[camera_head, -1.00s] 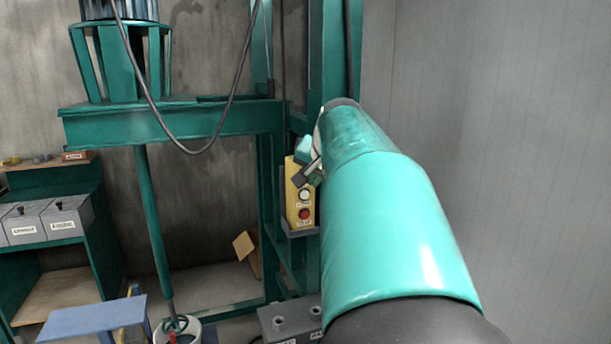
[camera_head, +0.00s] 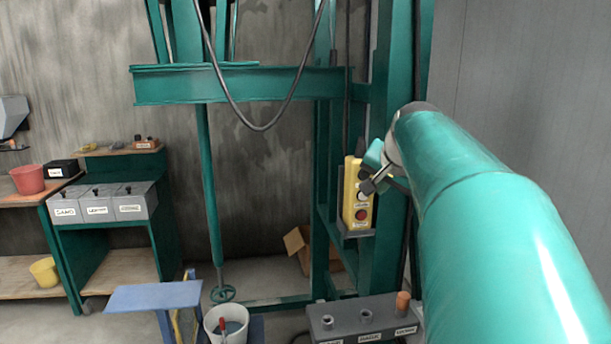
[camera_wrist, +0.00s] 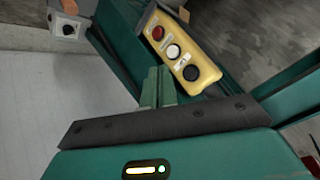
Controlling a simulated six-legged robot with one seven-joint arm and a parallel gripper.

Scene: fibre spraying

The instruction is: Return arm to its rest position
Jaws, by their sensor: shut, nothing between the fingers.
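My arm, in teal covers, reaches up from the lower right of the head view. My gripper (camera_head: 372,183) shows at its far end, partly hidden by the arm. In the wrist view its two green fingers (camera_wrist: 158,74) are together with nothing between them. A yellow button box (camera_head: 357,195) with white and red buttons is just beyond the gripper on the green frame. It also shows in the wrist view (camera_wrist: 180,52), with red, white and black buttons past the fingertips. I cannot tell whether the gripper touches the box.
The green machine frame (camera_head: 255,84) has a hanging cable and a vertical shaft. A blue table (camera_head: 155,296), a bucket (camera_head: 226,325) and a grey socket box (camera_head: 363,318) stand in front. A bare wall (camera_head: 530,90) is right.

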